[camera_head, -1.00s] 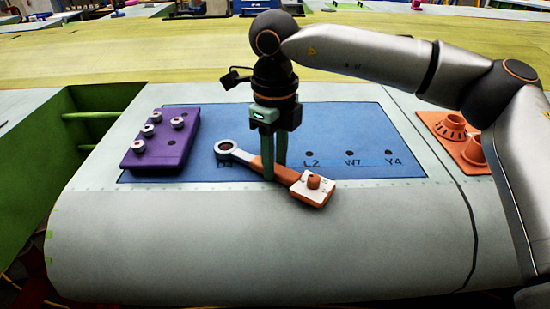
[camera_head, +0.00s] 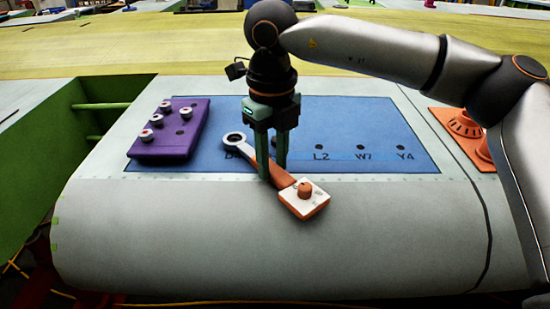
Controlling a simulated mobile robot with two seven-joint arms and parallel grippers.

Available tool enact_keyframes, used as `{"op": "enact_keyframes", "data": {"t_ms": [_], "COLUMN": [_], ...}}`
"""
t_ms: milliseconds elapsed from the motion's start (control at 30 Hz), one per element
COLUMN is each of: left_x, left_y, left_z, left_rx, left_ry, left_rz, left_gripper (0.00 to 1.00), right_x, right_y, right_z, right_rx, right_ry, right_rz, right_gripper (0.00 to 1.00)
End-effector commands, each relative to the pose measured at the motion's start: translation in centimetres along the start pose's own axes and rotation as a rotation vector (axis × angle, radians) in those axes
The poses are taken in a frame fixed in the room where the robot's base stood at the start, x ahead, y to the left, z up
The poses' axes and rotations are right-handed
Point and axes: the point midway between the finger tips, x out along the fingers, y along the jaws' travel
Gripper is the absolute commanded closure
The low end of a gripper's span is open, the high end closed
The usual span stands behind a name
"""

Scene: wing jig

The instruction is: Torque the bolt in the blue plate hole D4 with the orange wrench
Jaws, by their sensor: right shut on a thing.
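The orange wrench (camera_head: 282,179) has a grey ring end (camera_head: 235,141) and a white block with an orange knob (camera_head: 304,197) at its other end. My right gripper (camera_head: 273,172) points down and is shut on its shaft. The ring is over the left part of the blue plate (camera_head: 385,122), by the partly hidden D4 label. Whether it encloses a bolt is too small to tell. The block end reaches past the plate's near edge over the grey wing skin. My left gripper is not in view.
A purple block (camera_head: 172,148) with several bolts stands on the left side of the blue plate. Plate holes L2, W7 and Y4 lie open to the right. An orange fixture (camera_head: 465,128) is at the right, partly behind my arm. The near grey wing surface (camera_head: 200,240) is clear.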

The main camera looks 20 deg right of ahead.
Motion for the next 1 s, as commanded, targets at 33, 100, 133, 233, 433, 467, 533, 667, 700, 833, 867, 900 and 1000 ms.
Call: {"op": "enact_keyframes", "data": {"t_ms": [33,100,133,233,433,467,533,667,700,833,867,900,1000], "left_x": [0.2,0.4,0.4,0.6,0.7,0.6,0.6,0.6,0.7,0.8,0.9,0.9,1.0], "left_y": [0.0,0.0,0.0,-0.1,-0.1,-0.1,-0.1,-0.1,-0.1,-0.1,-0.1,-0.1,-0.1], "left_z": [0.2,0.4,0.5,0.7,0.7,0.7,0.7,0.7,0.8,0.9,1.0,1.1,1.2], "left_rx": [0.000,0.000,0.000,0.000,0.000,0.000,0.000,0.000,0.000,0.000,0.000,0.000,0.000], "left_ry": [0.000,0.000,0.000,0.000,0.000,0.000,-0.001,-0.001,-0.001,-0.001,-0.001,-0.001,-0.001], "left_rz": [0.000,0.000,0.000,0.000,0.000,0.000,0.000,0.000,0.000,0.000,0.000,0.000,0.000], "left_gripper": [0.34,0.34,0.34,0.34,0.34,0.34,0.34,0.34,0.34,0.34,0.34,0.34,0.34], "right_x": [0.1,0.1,0.2,0.2,0.1,0.1,0.1,0.1,0.1,0.2,0.2,0.2,0.2], "right_y": [0.4,0.9,1.1,1.7,2.1,2.1,2.1,2.1,2.1,2.8,3.0,3.3,3.9], "right_z": [0.1,0.1,0.1,0.2,0.2,0.2,0.2,0.2,0.2,0.4,0.4,0.5,0.7], "right_rx": [0.024,0.065,0.082,0.133,0.175,0.176,0.175,0.175,0.179,0.227,0.245,0.269,0.324], "right_ry": [-0.003,-0.003,-0.003,-0.003,-0.003,-0.003,-0.003,-0.003,-0.003,-0.003,-0.003,-0.003,-0.003], "right_rz": [0.000,0.001,0.001,0.001,0.001,0.001,0.001,0.001,0.001,0.001,0.002,0.002,0.002], "right_gripper": [1.00,1.00,1.00,1.00,1.00,1.00,1.00,1.00,1.00,1.00,1.00,1.00,1.00]}}
